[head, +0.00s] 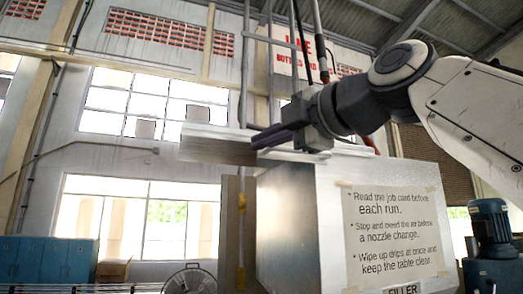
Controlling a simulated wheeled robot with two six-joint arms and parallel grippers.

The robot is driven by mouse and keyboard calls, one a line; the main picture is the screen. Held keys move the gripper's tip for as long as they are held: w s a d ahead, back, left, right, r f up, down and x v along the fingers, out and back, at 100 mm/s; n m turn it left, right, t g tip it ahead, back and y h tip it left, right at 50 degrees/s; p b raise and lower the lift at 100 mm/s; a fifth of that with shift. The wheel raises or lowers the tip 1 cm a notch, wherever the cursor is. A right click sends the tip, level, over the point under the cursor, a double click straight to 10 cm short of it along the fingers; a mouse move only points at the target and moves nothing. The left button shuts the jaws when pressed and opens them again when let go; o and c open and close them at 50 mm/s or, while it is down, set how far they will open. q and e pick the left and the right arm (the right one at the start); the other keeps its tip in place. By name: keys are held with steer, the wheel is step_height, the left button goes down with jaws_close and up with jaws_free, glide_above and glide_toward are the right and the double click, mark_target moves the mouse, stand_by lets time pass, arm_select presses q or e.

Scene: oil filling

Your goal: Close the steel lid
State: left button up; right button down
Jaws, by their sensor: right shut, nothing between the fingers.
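The steel lid (217,149) is a flat grey metal plate at the top of the steel box (288,215) in the middle of the head view. It juts out to the left past the box's left side. My right gripper (256,139) comes in from the upper right, with its dark purple fingers pointing left. The fingers are shut with nothing between them, and overlap the lid in the picture. I cannot tell whether they touch it. The gripper and wrist hide part of the lid's right end. My left gripper is not in view.
A notice (396,233) is taped to the box's front, above a FILLER label (403,290). Vertical pipes (243,90) rise behind the lid. A blue motor (491,228) stands at the right. Blue cabinets (48,262) and a round fan (190,279) are at the lower left.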

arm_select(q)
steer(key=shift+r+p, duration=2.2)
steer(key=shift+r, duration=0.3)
arm_select(e)
steer(key=w+a, duration=0.1)
steer(key=w, duration=0.6)
steer(key=shift+w, duration=0.25)
